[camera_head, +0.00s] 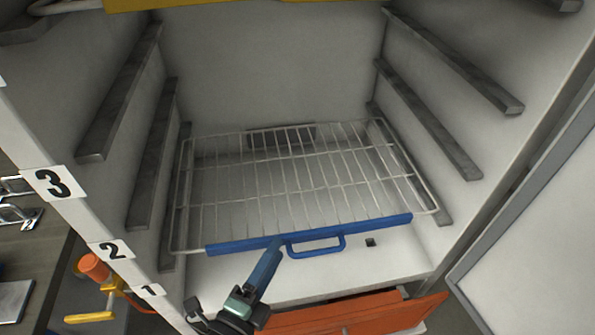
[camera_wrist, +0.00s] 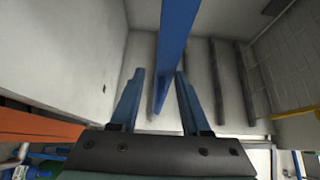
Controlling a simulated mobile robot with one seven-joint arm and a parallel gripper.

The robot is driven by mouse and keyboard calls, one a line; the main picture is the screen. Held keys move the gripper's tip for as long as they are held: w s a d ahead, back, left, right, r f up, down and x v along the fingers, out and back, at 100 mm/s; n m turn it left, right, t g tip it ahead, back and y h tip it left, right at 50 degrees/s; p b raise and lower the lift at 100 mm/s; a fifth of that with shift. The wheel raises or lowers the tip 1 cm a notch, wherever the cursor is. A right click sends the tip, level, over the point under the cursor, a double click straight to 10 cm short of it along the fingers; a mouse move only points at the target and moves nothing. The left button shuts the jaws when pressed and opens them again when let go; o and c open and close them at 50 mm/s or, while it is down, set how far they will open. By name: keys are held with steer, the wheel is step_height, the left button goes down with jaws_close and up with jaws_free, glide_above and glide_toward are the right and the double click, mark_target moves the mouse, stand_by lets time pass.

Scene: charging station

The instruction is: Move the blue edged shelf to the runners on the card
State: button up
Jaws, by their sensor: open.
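The blue edged shelf (camera_head: 370,226) is a wire rack with a blue front bar and a blue handle (camera_head: 318,248). It lies inside the cabinet, seemingly on the lowest of the visible runners. My gripper (camera_head: 276,244) is at the blue front, by the left end of the handle. In the wrist view my gripper (camera_wrist: 158,74) is open, and a blue bar of the shelf (camera_wrist: 178,38) runs between its fingers; I cannot tell whether they touch it. Number cards 3 (camera_head: 54,182), 2 (camera_head: 112,250) and 1 (camera_head: 150,290) are on the left post. No separate instruction card is visible.
Runners stand on the left wall (camera_head: 122,90) and right wall (camera_head: 457,65). A yellow bar (camera_head: 230,5) crosses the top. An orange drawer front (camera_head: 345,315) is below, and an open door (camera_head: 540,240) is at right. The space above the shelf is clear.

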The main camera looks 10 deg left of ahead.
mark_target(284, 239)
steer(key=x, duration=0.5)
steer(key=shift+d+r, duration=0.1)
steer(key=shift+d, duration=0.1)
steer(key=shift+s, duration=0.1)
jaws_close()
stand_by(1.0)
